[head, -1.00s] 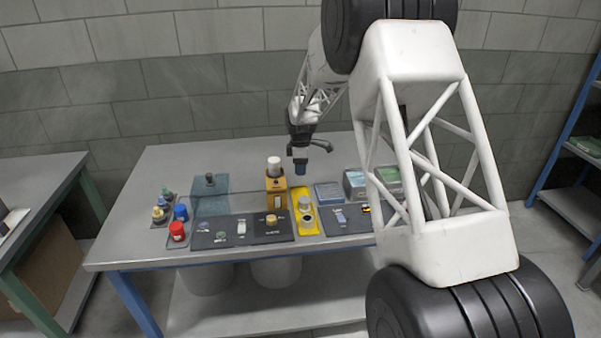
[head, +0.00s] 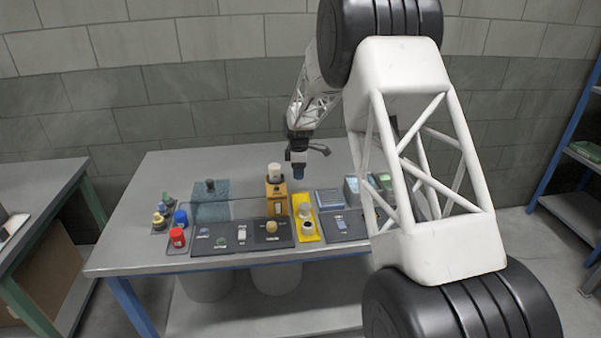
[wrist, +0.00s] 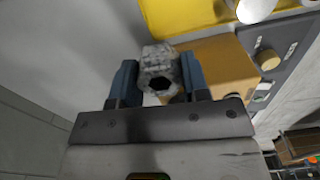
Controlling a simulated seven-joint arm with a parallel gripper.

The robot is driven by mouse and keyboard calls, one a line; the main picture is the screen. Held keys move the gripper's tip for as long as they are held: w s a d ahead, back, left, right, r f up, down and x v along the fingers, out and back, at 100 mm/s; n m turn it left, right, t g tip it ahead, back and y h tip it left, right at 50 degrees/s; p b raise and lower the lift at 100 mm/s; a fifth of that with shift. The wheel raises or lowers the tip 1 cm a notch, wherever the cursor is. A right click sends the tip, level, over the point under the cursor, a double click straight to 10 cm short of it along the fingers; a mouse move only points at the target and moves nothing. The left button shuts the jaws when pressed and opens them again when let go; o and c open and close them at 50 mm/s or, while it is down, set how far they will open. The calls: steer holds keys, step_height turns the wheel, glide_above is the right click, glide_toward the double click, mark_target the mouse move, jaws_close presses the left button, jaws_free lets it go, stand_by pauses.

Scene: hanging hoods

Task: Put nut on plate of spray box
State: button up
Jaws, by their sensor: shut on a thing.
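My gripper (head: 298,174) is shut on a grey, mottled nut with a dark six-sided hole. The nut (wrist: 160,72) sits between the two blue fingers in the wrist view; in the head view it is too small to make out. My gripper is above the table, right of and behind an orange box (head: 277,200) with a white cylindrical top. An orange box face (wrist: 222,68) shows beyond the nut in the wrist view. I cannot tell which surface is the plate of the spray box.
The yellow tray (head: 299,198) with small cylinders stands right of the orange box. Dark panels (head: 262,241) with small parts line the front edge. A bluish box (head: 222,190), red cup (head: 177,238) and blue cup (head: 181,218) are left. Grey boxes (head: 351,190) are right.

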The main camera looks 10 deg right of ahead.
steer(key=w+a+n, duration=0.6)
steer(key=w+a, duration=0.3)
steer(key=a, duration=0.2)
steer(key=n, duration=0.9)
glide_above(250, 208)
steer(key=shift+a+f, duration=0.1)
steer(key=shift+f, duration=0.4)
steer(key=shift+f, duration=0.15)
steer(key=shift+f, duration=3.3)
steer(key=shift+f, duration=0.6)
steer(key=o, duration=1.1)
